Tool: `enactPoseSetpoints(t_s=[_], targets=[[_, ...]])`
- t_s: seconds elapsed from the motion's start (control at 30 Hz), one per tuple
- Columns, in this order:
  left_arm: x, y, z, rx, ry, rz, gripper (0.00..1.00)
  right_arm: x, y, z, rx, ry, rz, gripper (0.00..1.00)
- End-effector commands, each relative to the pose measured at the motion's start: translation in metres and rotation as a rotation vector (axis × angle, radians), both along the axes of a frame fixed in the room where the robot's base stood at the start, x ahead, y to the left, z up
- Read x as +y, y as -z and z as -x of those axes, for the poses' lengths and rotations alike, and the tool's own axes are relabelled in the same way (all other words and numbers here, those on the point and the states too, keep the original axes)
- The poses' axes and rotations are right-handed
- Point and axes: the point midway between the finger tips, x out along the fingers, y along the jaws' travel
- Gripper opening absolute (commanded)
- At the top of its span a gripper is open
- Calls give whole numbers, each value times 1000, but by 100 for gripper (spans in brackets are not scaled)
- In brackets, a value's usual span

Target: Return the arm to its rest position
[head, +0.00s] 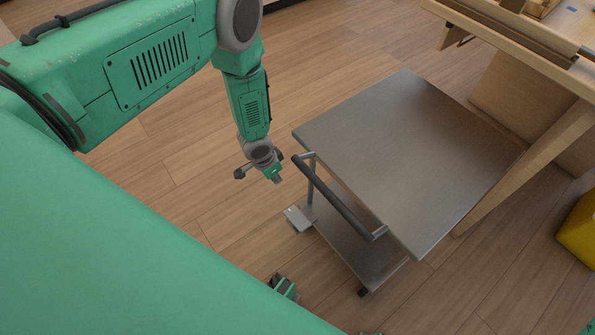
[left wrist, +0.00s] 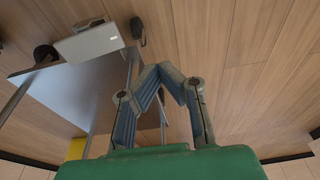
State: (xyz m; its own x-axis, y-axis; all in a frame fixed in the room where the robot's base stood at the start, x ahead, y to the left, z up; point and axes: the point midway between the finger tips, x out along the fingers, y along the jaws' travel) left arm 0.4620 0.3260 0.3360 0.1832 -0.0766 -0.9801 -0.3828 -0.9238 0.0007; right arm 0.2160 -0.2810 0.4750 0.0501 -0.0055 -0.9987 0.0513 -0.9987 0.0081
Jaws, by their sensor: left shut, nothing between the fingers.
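My left arm is green and comes in from the left in the head view. It bends down at the elbow, and its left gripper (head: 277,178) hangs over the floor just left of the metal cart (head: 410,150). The gripper is apart from the cart's handle and holds nothing. In the left wrist view the left gripper (left wrist: 160,72) has its blue-grey fingers meeting at the tips, with nothing between them. I do not make out my right gripper.
The cart has a flat, empty grey top, a dark push handle (head: 342,203) and a lower shelf (head: 345,243). A wooden table (head: 540,62) stands at the upper right. A yellow object (head: 579,230) is at the right edge. Wooden floor left of the cart is clear.

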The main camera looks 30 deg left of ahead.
Motion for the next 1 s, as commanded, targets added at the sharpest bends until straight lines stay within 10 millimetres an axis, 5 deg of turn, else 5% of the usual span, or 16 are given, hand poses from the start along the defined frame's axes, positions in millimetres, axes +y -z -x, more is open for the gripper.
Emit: enactPoseSetpoints(t_s=[0.57, 0.67, 0.8, 1.0], targets=[[-8, -10, 11, 10, -13, 16, 0, 0, -7, 0, 1, 0, 0, 40], [-27, -38, 41, 38, -52, 54, 0, 0, -25, 0, 1, 0, 0, 40], [-54, -104, 107, 84, -152, 96, 0, 0, -60, 0, 0, 0, 0, 40], [-59, -200, 196, 128, -281, 44, 0, 0, -101, 0, 0, 0, 0, 40]])
